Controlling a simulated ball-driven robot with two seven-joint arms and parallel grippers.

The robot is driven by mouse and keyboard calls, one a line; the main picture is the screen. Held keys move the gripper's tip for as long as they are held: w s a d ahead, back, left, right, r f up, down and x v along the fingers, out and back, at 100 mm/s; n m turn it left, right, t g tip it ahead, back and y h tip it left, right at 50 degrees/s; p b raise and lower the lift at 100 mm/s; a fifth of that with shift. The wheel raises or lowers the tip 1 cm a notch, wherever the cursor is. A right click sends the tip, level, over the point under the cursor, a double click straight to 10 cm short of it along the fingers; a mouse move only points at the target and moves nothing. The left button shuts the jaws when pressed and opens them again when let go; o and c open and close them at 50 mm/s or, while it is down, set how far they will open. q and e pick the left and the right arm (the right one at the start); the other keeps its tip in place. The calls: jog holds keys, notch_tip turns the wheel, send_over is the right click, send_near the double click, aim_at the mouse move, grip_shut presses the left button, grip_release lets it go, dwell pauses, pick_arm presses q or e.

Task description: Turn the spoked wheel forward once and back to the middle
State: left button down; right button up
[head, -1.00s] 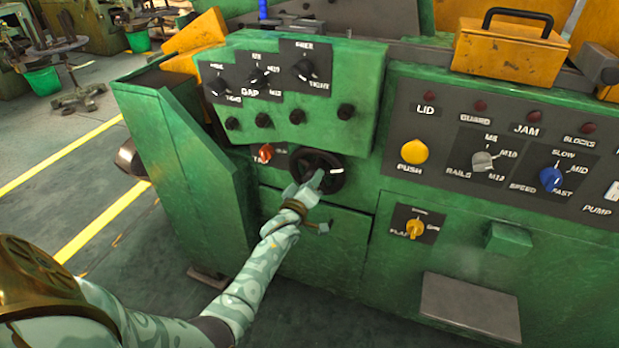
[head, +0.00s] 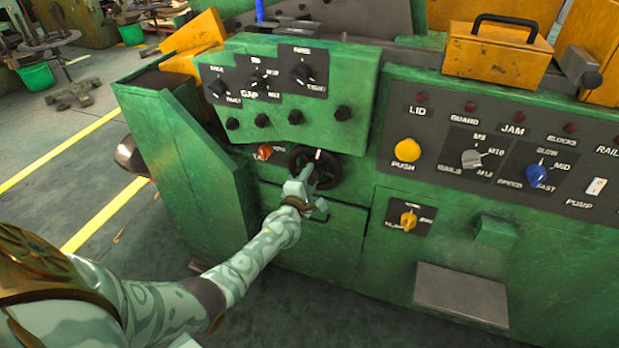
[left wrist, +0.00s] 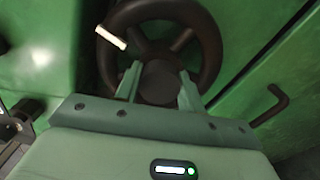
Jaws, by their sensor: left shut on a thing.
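The black spoked wheel (head: 334,172) is on the green machine's front, below the knob panel. Its white rim mark is near the top in the head view. In the left wrist view the wheel (left wrist: 208,45) fills the upper middle, with the mark at its upper left. My left gripper (head: 308,177) reaches the wheel from below. In the left wrist view its two fingers (left wrist: 158,88) stand on either side of the round hub, and the gripper is shut on it. The fingers hide part of the wheel's lower left in the head view. My right gripper is not in view.
A red knob (head: 264,151) sits close left of the wheel. A panel of black knobs (head: 302,74) juts out above it. A bent dark handle (left wrist: 272,105) shows right of the gripper. The right panel holds a yellow button (head: 407,150) and a blue knob (head: 536,173).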

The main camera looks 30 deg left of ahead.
pick_arm(q)
jog(key=shift+s+f+n, duration=0.1)
jog(key=shift+f+n, duration=0.05)
jog(key=shift+n, duration=0.95)
jog(key=c, duration=0.9)
grip_release()
jog(key=shift+o, duration=0.2)
jog(key=shift+s, duration=0.15)
jog(key=p+v, duration=0.5)
jog(key=v, duration=1.1)
